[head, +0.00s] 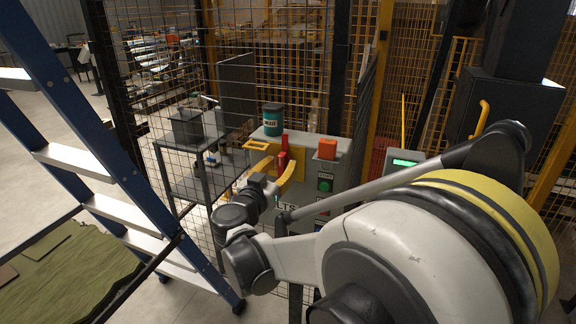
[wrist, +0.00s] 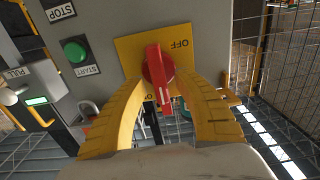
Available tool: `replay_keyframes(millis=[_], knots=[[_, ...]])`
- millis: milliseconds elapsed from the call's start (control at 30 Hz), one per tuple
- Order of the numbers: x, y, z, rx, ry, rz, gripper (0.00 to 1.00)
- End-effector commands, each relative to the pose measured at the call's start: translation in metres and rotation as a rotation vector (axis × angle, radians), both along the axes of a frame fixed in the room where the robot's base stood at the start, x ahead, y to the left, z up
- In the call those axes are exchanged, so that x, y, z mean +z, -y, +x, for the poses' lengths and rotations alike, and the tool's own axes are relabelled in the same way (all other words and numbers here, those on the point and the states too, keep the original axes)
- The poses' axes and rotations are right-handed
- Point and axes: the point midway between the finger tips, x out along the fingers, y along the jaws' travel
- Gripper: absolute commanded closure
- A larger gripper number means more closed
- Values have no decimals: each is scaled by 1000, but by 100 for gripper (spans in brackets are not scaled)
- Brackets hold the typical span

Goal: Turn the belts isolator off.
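The belts isolator is a red rotary handle (wrist: 158,68) on a yellow plate (wrist: 128,48) on a grey box. In the wrist view the handle stands nearly upright, with a pale mark on its lower part. The word OFF reads upside down at the plate's upper right; lettering below is mostly hidden by a finger. My gripper (wrist: 166,84) has its yellow fingers on both sides of the handle, with gaps visible, so it is open. In the head view my gripper (head: 279,166) is at the front of the box (head: 348,172), by the red handle (head: 283,159).
A green START button (wrist: 75,50) and a STOP label (wrist: 61,12) sit beside the plate. Mesh fencing (head: 180,60) and a blue ladder (head: 75,120) stand left.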

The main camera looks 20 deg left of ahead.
Motion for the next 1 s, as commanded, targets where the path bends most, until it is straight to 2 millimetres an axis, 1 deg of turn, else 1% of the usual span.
replay_keyframes(millis=[33,133,400,467,500,533,833,1000], knots=[[-1,1,5,-2,0,0,62],[0,1,9,0,0,0,62],[1,1,10,0,0,0,63],[1,1,10,0,0,0,82],[1,1,10,0,0,0,94],[1,1,10,0,0,0,100],[1,1,10,0,0,-4,100],[1,0,10,0,-3,-35,100]])
